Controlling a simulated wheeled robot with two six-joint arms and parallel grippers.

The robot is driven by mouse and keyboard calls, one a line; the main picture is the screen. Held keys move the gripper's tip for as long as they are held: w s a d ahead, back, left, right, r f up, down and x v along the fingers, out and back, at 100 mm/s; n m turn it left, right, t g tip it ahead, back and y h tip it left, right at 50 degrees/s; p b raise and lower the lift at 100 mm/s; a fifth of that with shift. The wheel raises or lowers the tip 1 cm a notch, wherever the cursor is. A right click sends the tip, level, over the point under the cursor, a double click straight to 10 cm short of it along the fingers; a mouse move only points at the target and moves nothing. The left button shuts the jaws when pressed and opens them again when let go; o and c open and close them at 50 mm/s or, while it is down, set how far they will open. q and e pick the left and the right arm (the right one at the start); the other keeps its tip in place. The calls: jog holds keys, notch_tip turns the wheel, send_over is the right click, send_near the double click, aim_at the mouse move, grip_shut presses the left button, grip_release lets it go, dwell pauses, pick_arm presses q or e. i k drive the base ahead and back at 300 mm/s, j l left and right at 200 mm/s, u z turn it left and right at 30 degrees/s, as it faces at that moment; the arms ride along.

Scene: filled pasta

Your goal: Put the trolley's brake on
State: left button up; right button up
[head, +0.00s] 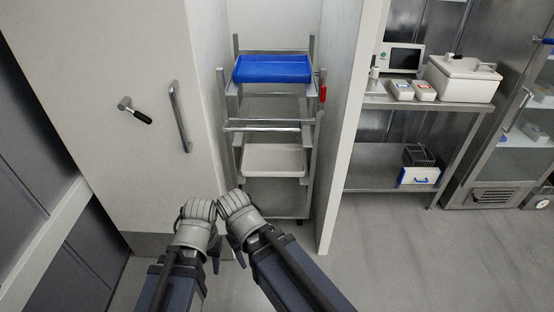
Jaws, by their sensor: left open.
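The metal trolley (264,127) stands in a narrow bay, between a white door panel on the left and a white partition on the right. A red lever (323,92) sits on its right upright, near the top shelf. I cannot tell from its look whether the brake is on or off. My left gripper (198,214) is open and empty, low in front of the white panel. My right gripper (236,207) is close beside it, in front of the trolley's lower left part; its jaws are not clear. Neither touches the red lever. The trolley's wheels are mostly hidden.
A blue tray (272,69) lies on the trolley's top shelf and a white tray (273,160) lower down. The white panel (140,60) carries a long handle (179,117) and a black-gripped latch (135,110). A steel bench (440,106) with equipment stands right. Floor at right is clear.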

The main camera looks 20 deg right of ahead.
aim_at(323, 91)
jog(key=i+l, duration=0.15)
jog(key=l, duration=0.2)
jog(key=i+l, duration=0.1)
jog(key=l, duration=0.2)
jog(key=i+l, duration=0.15)
jog(key=l, duration=0.2)
jog(key=i+l, duration=0.1)
jog(key=l, duration=0.2)
